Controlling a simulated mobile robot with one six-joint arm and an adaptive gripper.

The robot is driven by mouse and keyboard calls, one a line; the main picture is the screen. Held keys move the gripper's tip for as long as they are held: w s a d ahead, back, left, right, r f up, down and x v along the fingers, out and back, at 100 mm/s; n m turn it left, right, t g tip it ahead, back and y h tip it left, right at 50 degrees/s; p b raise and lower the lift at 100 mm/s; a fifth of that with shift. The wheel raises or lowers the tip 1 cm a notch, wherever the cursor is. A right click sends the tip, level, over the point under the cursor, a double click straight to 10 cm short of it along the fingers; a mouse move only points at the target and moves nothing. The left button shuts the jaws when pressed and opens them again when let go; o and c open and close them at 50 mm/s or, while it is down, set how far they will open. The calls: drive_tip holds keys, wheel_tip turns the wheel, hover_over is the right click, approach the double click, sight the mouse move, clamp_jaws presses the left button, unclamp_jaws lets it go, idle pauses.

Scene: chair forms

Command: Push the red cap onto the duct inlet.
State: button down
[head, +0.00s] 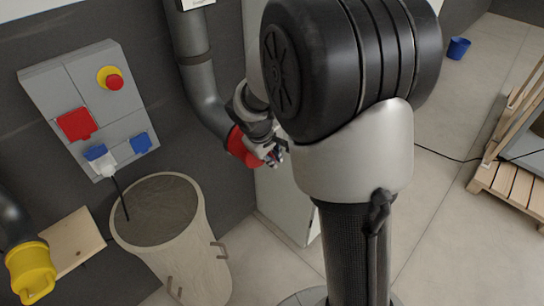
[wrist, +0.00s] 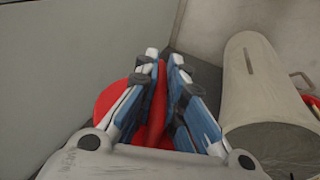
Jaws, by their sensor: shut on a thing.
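The red cap (head: 240,149) is at the lower end of the grey duct (head: 203,85), against or very near its inlet. I cannot tell whether it is seated, because the joint is partly hidden. My gripper (head: 274,157) is at the cap's right side in the head view, partly hidden by my arm. In the wrist view my gripper (wrist: 164,75) is shut on the upright red grip of the cap (wrist: 153,115). The cap's round red face (wrist: 110,98) shows behind the blue-padded fingers. The duct inlet itself does not show in the wrist view.
A tall bin (head: 208,255) stands below the duct; it also shows in the wrist view (wrist: 253,90). A wall panel (head: 50,82) holds sockets and a red button. A yellow cap (head: 32,272) is lower left. A wooden pallet (head: 505,185) is right. A pale cabinet (head: 285,200) stands behind my arm.

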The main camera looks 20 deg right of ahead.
drive_tip(key=c, duration=1.8)
unclamp_jaws()
drive_tip(key=shift+w+a, duration=0.1)
drive_tip(key=shift+w, duration=0.1)
drive_tip(key=shift+c, duration=0.2)
drive_tip(key=shift+o, duration=1.2)
drive_tip(key=shift+s, duration=0.15)
drive_tip(key=v, duration=1.2)
drive_tip(key=s+a+r+m+y, duration=0.1)
drive_tip(key=s+a+m, duration=0.1)
drive_tip(key=s, duration=0.9)
drive_tip(key=s+a+r+m+t+y, duration=0.1)
drive_tip(key=s+a, duration=0.3)
drive_tip(key=s, duration=0.8)
drive_tip(key=shift+r+m+t+y, duration=0.35)
drive_tip(key=shift+m+y, duration=0.25)
drive_tip(key=shift+y, duration=0.2)
